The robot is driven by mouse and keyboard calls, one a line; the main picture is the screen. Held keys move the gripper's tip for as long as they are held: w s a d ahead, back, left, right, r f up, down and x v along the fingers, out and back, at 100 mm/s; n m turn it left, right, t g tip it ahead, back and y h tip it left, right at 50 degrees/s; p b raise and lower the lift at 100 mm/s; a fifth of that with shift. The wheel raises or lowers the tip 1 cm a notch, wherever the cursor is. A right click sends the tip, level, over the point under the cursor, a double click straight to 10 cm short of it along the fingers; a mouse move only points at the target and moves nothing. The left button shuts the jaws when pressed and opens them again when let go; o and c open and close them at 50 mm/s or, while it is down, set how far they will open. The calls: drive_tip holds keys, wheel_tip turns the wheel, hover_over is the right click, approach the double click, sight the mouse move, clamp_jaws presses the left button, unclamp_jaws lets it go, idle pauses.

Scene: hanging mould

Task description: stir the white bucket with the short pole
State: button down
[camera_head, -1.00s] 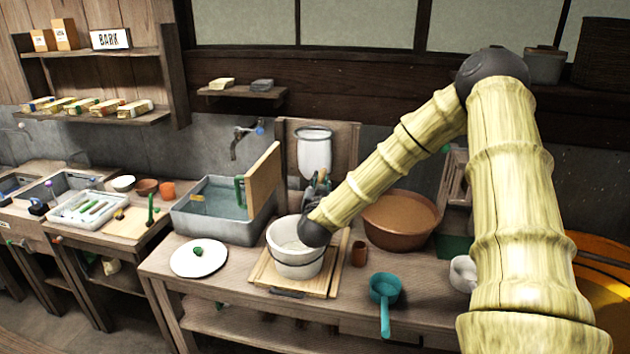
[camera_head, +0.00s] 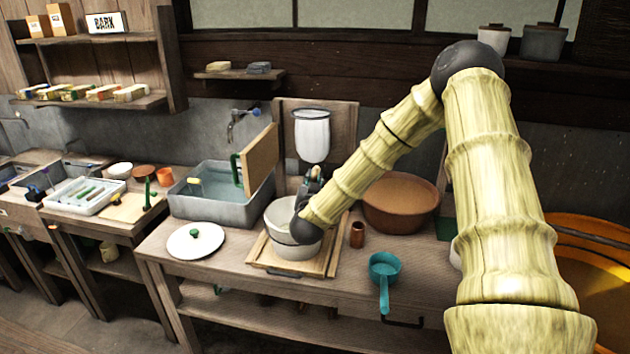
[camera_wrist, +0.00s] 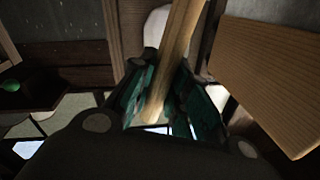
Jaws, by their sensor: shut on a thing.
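The white bucket (camera_head: 279,214) stands on a wooden board on the bench in the head view. My wrist covers its right side and part of its rim. My gripper (camera_head: 313,182) is just above and behind the bucket, small and partly hidden by my arm. In the wrist view, my gripper (camera_wrist: 165,98) has its dark teal fingers shut on a pale wooden pole (camera_wrist: 180,45), which I take for the short pole. The pole's ends are not clear there, and I cannot tell whether it is inside the bucket.
The wooden board (camera_head: 262,262) lies under the bucket. A white lid (camera_head: 183,245) is to its left, a grey water basin (camera_head: 212,213) behind left. A brown cup (camera_head: 357,234), a teal ladle (camera_head: 385,270) and a brown basin (camera_head: 402,210) are to the right.

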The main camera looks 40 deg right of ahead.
drive_tip(key=shift+w+a+f+b, duration=0.25)
drive_tip(key=shift+f+b, duration=0.55)
drive_tip(key=shift+f, duration=0.35)
drive_tip(key=shift+w+a+f+b, duration=0.2)
drive_tip(key=shift+f+b, duration=0.55)
drive_tip(key=shift+f, duration=0.45)
drive_tip(key=shift+w+a+f+b, duration=0.25)
drive_tip(key=shift+f+b, duration=0.55)
drive_tip(key=shift+f, duration=0.35)
drive_tip(key=shift+s+d, duration=0.1)
drive_tip(key=shift+d, duration=0.05)
